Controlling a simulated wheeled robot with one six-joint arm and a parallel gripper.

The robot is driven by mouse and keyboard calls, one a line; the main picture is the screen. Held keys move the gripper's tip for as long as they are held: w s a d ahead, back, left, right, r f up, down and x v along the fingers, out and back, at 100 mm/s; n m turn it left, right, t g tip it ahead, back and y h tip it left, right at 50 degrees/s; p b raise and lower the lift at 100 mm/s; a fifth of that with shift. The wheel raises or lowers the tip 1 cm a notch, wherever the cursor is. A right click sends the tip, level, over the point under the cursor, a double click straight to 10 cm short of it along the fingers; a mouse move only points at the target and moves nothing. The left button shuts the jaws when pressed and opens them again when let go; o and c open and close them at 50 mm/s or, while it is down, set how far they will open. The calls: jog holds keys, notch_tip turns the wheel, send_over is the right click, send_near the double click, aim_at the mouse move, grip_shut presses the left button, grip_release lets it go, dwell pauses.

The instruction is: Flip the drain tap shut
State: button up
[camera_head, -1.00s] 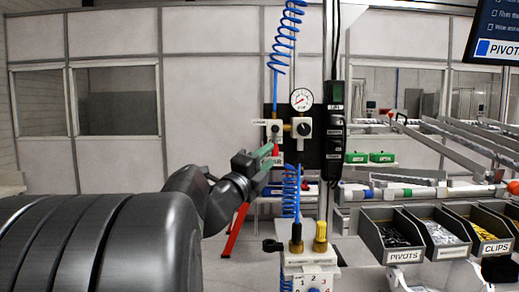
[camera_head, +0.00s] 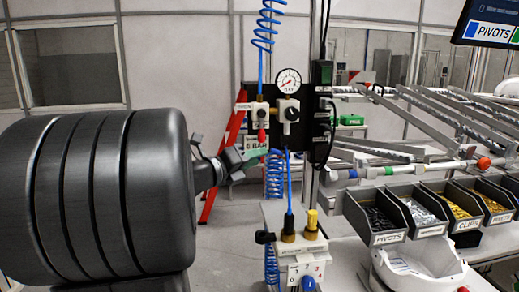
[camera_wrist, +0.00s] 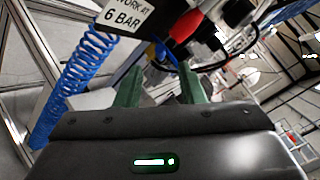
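A red part (camera_head: 262,135), which looks like a small tap lever, hangs below a white block on the dark air panel (camera_head: 301,142). A label for the drain tap is not readable, and I cannot tell its exact setting. My gripper (camera_head: 250,158) has green fingers and is just below and left of the red part in the head view. In the wrist view the two fingers (camera_wrist: 159,88) stand apart with nothing between them. The red part (camera_wrist: 186,27) shows beyond and above the right fingertip, apart from it.
A round gauge (camera_head: 288,80) and a blue coiled hose (camera_head: 267,25) are at the panel. Another blue coil (camera_wrist: 82,65) runs left of the fingers. A numbered valve block (camera_head: 305,262) stands below. Parts bins (camera_head: 390,236) and a white helmet shell (camera_head: 420,268) are at right.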

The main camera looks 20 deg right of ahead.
aim_at(279, 153)
jog(key=p+x, duration=0.1)
jog(key=x, duration=0.5)
jog(key=shift+d, duration=0.3)
grip_shut()
jog(key=shift+f, duration=0.1)
